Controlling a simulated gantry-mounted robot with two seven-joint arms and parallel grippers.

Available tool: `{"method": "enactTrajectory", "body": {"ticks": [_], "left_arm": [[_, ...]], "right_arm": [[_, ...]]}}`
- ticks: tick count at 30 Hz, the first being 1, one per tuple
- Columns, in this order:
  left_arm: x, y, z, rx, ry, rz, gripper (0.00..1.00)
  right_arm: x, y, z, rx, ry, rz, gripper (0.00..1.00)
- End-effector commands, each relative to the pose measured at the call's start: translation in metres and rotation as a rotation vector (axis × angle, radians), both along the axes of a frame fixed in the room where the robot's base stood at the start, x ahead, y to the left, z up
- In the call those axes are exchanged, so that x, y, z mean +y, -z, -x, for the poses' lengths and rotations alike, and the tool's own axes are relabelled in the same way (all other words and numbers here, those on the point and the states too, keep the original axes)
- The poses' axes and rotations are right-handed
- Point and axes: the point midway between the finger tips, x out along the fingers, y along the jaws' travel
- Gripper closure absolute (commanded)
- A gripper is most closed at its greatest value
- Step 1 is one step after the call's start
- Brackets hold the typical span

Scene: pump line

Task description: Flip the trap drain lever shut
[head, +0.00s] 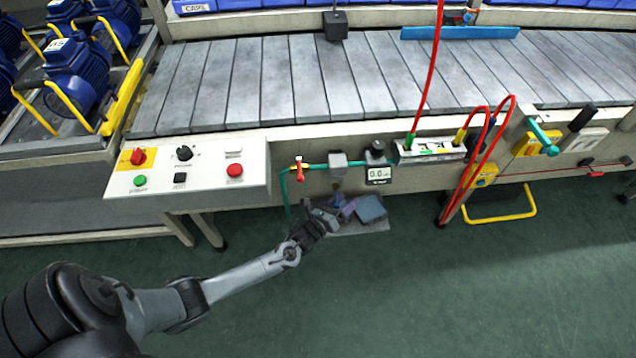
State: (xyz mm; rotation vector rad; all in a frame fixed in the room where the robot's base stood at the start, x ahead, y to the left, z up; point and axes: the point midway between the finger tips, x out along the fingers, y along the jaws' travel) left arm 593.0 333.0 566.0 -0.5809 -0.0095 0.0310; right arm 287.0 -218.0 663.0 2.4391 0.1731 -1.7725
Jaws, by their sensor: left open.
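A green pipe (317,167) runs along the front of the conveyor frame. A small red lever (301,173) sits on it and points down. To its right is a grey box-shaped fitting (338,160), perhaps the trap. I cannot make out a separate drain lever on it; the area beneath is small and partly covered by my gripper. My left gripper (334,212) is open below the pipe, in front of and below the grey fitting, apart from the red lever. My right gripper is not in view.
A blue block-like item (370,209) and something purple lie at a grey mat (378,226), close to my left gripper. A gauge (378,173) hangs right of the fitting. A control panel (210,172) juts out left. Red hoses (470,178) loop down at right. The green floor in front is clear.

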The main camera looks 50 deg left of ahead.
Motion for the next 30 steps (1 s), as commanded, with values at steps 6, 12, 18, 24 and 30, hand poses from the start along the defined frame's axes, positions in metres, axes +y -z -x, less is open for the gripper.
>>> {"method": "enactTrajectory", "body": {"ticks": [6,12,18,24,30], "left_arm": [[-0.003,0.006,-0.010,0.001,-0.197,0.010,0.36],[-0.005,-0.002,0.002,0.007,-0.302,-0.002,0.36],[-0.019,-0.003,0.039,0.005,-0.298,-0.002,0.36],[-0.032,-0.002,0.077,0.005,-0.298,-0.001,0.36],[-0.035,-0.024,0.097,0.018,-0.298,-0.003,0.36]], "right_arm": [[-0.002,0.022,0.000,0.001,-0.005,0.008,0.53],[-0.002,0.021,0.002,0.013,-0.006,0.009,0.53],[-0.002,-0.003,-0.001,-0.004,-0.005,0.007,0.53],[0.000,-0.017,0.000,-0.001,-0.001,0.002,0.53],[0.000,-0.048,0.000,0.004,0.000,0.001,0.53]]}}
